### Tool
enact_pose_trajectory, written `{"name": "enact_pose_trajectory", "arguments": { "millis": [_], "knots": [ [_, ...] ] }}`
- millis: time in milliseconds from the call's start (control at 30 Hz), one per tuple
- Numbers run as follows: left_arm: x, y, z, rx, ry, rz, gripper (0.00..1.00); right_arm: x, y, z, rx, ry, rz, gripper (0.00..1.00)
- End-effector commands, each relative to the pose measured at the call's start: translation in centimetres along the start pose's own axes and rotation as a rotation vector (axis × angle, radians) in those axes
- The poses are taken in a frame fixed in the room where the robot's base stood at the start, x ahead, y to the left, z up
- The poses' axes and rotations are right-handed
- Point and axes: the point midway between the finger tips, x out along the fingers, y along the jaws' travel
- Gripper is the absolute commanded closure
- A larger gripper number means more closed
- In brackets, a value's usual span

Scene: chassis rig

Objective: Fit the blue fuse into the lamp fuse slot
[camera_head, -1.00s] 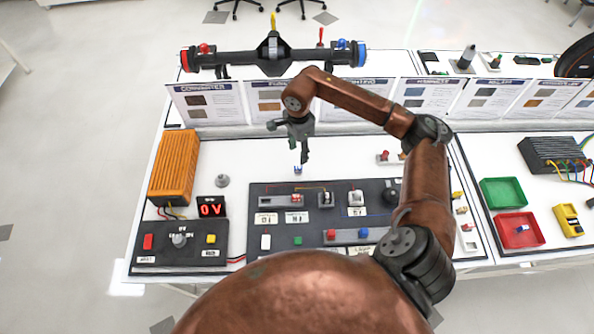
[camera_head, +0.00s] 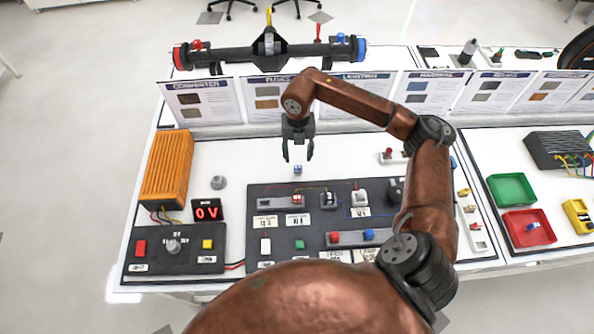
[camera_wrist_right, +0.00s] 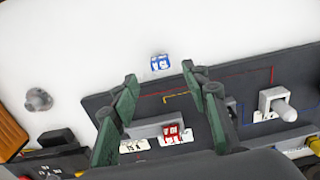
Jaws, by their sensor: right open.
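The blue fuse (camera_head: 297,169) stands on the white tabletop just behind the dark panel (camera_head: 256,222). It also shows in the right wrist view (camera_wrist_right: 160,64). My right gripper (camera_head: 297,156) is open and empty, its two fingers pointing down over the fuse without holding it. In the right wrist view the fuse lies between and slightly beyond the fingertips (camera_wrist_right: 159,73). A grey fuse block (camera_head: 272,203) on the panel carries a red fuse (camera_wrist_right: 173,132) at its right part. Which slot is the lamp's cannot be read. My left gripper is out of view.
A small grey knob (camera_head: 218,182) is left of the fuse. Upright cards (camera_head: 200,105) line the back. Green (camera_head: 512,189) and red (camera_head: 541,217) trays are at the right.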

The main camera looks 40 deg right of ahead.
Motion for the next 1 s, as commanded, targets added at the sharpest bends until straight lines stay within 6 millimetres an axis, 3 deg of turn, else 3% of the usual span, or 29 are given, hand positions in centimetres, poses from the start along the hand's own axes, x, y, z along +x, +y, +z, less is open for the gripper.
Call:
{"name": "enact_pose_trajectory", "arguments": {
  "millis": [367, 633, 900, 1000],
  "knots": [
    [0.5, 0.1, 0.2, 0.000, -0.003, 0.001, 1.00, 3.4, 0.0, -0.1, 0.007, 0.003, 0.000, 0.58],
    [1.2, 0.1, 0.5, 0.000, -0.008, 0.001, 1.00, 7.3, 0.0, -0.2, 0.007, 0.003, -0.001, 0.58],
    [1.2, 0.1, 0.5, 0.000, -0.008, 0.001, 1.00, 7.7, 0.0, -0.2, 0.006, 0.001, -0.001, 0.58],
    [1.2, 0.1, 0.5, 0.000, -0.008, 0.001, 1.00, 7.7, 0.0, -0.2, 0.006, 0.001, -0.001, 0.65]
  ]
}}
